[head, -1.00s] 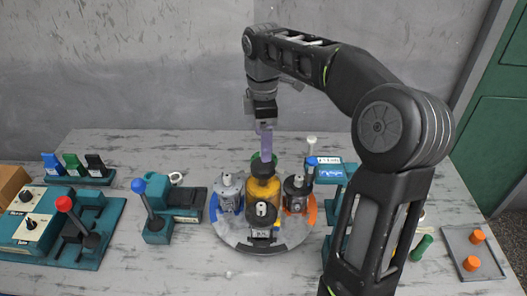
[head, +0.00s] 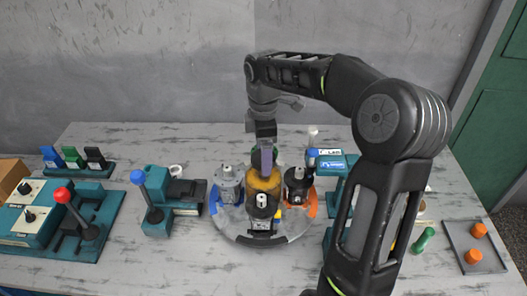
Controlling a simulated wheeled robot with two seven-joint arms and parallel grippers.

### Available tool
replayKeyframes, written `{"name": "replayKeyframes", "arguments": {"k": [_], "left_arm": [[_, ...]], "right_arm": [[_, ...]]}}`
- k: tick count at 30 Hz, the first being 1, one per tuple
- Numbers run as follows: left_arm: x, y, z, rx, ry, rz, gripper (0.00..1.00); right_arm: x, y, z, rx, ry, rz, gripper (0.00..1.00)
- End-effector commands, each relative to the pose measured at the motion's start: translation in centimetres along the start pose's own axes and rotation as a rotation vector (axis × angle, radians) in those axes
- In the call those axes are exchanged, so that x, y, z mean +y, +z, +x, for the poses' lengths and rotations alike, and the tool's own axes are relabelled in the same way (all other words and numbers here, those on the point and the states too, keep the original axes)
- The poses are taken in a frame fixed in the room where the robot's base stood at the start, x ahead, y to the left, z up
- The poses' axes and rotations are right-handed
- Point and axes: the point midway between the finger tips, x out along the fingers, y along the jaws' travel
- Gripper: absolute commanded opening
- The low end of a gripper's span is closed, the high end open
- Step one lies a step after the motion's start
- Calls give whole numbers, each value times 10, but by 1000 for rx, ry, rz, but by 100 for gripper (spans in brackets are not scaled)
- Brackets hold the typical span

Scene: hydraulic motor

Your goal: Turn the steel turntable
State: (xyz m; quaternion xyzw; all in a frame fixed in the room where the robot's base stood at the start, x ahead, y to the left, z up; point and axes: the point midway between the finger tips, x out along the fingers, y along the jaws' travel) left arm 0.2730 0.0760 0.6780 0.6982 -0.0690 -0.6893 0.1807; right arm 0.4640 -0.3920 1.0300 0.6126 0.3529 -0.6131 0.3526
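The steel turntable (head: 235,222) is a round grey disc on the table at centre, with blue and orange sections. It bears several cylindrical motor units: a grey one (head: 228,186) at left, a yellow-orange one (head: 263,187) towards the back, a black one (head: 298,187) at right, and a black-and-silver one (head: 262,212) at the front. My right gripper (head: 265,172) points down over the yellow-orange unit, its purplish fingers overlapping the unit's top in view. I cannot tell whether they touch it, or how wide the fingers are apart. My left gripper is out of view.
A teal press with a blue-knobbed lever (head: 147,197) stands left of the turntable. A control station with a red-knobbed lever (head: 75,212) is farther left. A teal stand (head: 338,170) is close on the right. A grey tray (head: 472,242) with orange parts lies far right.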

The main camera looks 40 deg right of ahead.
Motion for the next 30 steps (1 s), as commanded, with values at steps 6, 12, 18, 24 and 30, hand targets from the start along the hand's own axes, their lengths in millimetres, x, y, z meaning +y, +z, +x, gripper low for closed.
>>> {"name": "replayKeyframes", "arguments": {"k": [6, 12, 18, 24, 30], "left_arm": [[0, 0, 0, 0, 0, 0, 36], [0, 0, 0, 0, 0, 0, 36], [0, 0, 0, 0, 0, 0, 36], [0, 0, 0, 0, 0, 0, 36], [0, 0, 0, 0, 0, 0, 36]], "right_arm": [[0, 0, 0, 0, 0, 0, 80], [0, 0, 0, 0, 1, 0, 64], [0, 0, 0, 0, 0, 0, 47], [0, 0, 0, 0, 0, 0, 31], [0, 0, 0, 0, 0, 0, 15]]}}
